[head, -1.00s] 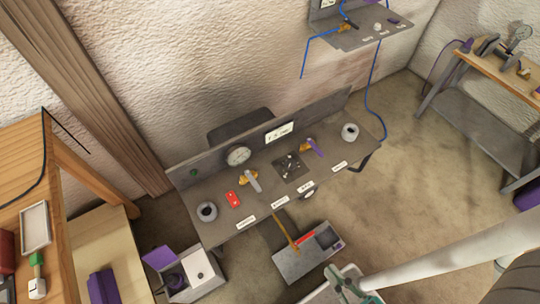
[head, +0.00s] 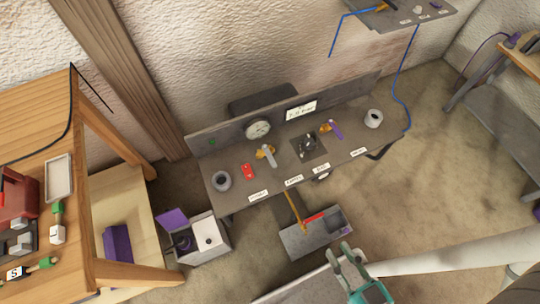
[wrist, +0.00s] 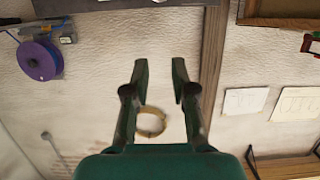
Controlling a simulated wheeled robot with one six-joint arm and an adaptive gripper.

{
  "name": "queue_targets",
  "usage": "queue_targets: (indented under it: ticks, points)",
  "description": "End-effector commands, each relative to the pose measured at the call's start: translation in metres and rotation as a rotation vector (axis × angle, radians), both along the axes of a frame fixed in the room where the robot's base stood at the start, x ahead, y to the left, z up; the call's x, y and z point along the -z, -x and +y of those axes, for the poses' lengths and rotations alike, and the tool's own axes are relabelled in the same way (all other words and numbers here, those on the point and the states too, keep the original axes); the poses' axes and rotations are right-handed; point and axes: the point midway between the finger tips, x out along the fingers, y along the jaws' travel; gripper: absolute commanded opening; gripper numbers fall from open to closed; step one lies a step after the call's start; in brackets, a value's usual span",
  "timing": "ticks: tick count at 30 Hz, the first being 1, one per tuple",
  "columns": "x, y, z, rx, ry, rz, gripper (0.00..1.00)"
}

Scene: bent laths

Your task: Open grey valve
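The grey valve (head: 268,156) has a grey lever handle on a brass body and sits on the grey panel bench (head: 226,188), left of centre. A second valve with a purple handle (head: 334,129) stands further right on the same bench. My gripper (head: 346,252) is open and empty, in front of the bench and well apart from the grey valve. In the wrist view my gripper (wrist: 158,62) shows two spread fingers facing the wall. Neither valve shows in the wrist view.
A grey tray (head: 305,240) and a box (head: 207,238) stand in front of the bench. A wooden table (head: 35,130) is at left.

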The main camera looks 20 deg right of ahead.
Motion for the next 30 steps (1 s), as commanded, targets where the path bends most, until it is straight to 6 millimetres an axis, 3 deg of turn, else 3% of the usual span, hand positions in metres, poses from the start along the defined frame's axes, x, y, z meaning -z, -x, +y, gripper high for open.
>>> queue_targets:
  ticks: [5,11,21,27,30]
  points:
    - [0.032,-0.019,0.0,0.0,0.0,-0.035,0.44]
    - [0.084,-0.061,0.0,0.0,0.0,-0.092,0.44]
    - [0.156,-0.156,0.0,0.0,0.0,-0.188,0.44]
    - [0.181,-0.215,0.0,0.0,0.0,-0.238,0.44]
    - [0.188,-0.235,0.0,0.0,0.0,-0.254,0.44]
